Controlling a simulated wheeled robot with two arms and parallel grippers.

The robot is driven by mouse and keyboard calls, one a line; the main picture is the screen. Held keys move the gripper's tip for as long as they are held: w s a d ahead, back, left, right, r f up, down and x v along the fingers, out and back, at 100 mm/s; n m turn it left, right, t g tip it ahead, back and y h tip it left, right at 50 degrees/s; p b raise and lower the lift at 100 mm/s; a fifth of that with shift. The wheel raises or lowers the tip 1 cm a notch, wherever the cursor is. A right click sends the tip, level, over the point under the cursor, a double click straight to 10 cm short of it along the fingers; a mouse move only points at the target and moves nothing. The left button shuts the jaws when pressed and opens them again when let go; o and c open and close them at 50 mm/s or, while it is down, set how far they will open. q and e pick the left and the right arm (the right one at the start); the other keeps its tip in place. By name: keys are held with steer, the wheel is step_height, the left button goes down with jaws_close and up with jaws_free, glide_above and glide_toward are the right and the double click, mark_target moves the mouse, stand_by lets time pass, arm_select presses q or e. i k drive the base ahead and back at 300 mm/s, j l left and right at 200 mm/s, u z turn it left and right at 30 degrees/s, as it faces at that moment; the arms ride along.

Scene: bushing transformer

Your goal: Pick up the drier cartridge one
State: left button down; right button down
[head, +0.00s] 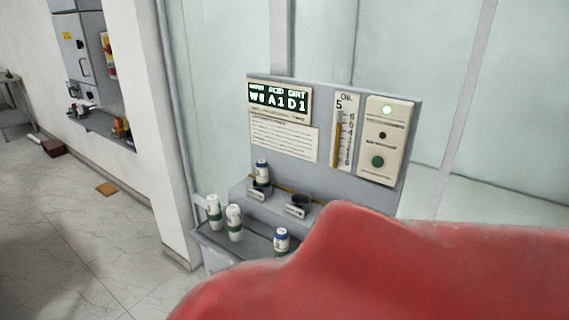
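Several small white cartridges stand at the panel station. A cartridge with a dark green band (213,209) and a similar one beside it (234,222) stand upright on the left of a grey tray (215,244). The right holder (301,198) looks dark and empty. The labels are too small to tell which is drier cartridge one. Neither gripper is in view.
A large red shape (400,265) fills the lower right, close to the camera, hiding the tray's right part. The grey panel (340,100) behind carries a display, an oil gauge and a green button.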

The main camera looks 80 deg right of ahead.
mark_target(261, 166)
steer(key=z, duration=2.4)
steer(key=i+j, duration=0.05)
